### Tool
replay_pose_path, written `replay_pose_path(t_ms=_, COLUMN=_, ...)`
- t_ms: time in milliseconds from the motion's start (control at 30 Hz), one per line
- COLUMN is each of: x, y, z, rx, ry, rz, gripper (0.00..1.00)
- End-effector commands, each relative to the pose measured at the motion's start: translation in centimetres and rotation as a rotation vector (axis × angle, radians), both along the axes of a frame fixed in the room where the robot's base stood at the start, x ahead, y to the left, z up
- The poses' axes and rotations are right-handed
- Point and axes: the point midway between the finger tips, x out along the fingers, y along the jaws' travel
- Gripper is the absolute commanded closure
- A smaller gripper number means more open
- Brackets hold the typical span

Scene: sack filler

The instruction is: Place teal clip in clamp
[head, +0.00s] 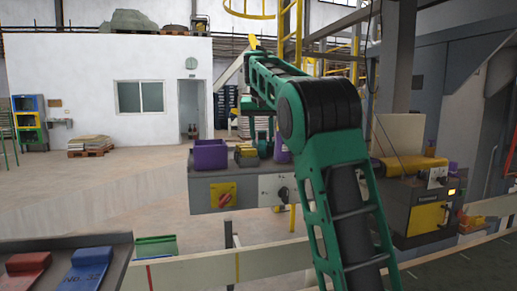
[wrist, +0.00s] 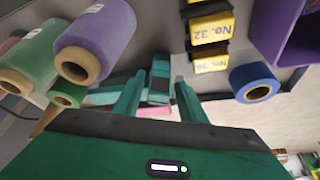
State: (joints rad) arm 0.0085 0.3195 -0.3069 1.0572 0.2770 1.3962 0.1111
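A teal clip (wrist: 161,76) with a dark band shows in the wrist view, between and beyond the two teal fingers of my gripper (wrist: 157,98). The fingers are apart, with visible gaps beside the clip, so my gripper is open. More teal surface lies behind the left finger; I cannot tell if it belongs to the same clip. In the head view my arm reaches over a grey control box (head: 230,192), and the gripper end is small and partly hidden by the arm. I cannot pick out the clamp.
Yellow clips (wrist: 210,28) and a purple bin (wrist: 288,30) are close by in the wrist view. A purple spool (wrist: 97,40), green spools and a blue spool (wrist: 254,83) flank the fingers. A red clip (head: 27,263) and a blue clip (head: 88,268) lie at the front left.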

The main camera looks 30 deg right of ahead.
Motion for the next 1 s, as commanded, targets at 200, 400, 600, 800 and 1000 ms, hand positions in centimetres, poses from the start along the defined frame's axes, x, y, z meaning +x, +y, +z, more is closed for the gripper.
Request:
replay_pose_path(t_ms=200, x=0.0, y=0.0, z=0.0, rx=-0.001, ry=-0.001, rz=0.001, gripper=1.00)
replay_pose_path(t_ms=400, x=0.1, y=0.1, z=0.0, rx=0.000, ry=-0.001, rz=0.002, gripper=1.00)
replay_pose_path(t_ms=600, x=0.1, y=0.1, z=0.7, rx=-0.001, ry=-0.003, rz=0.001, gripper=1.00)
replay_pose_path(t_ms=800, x=0.1, y=0.1, z=2.3, rx=-0.001, ry=-0.003, rz=0.001, gripper=1.00)
replay_pose_path(t_ms=1000, x=0.1, y=0.4, z=4.4, rx=-0.002, ry=-0.003, rz=0.004, gripper=1.00)
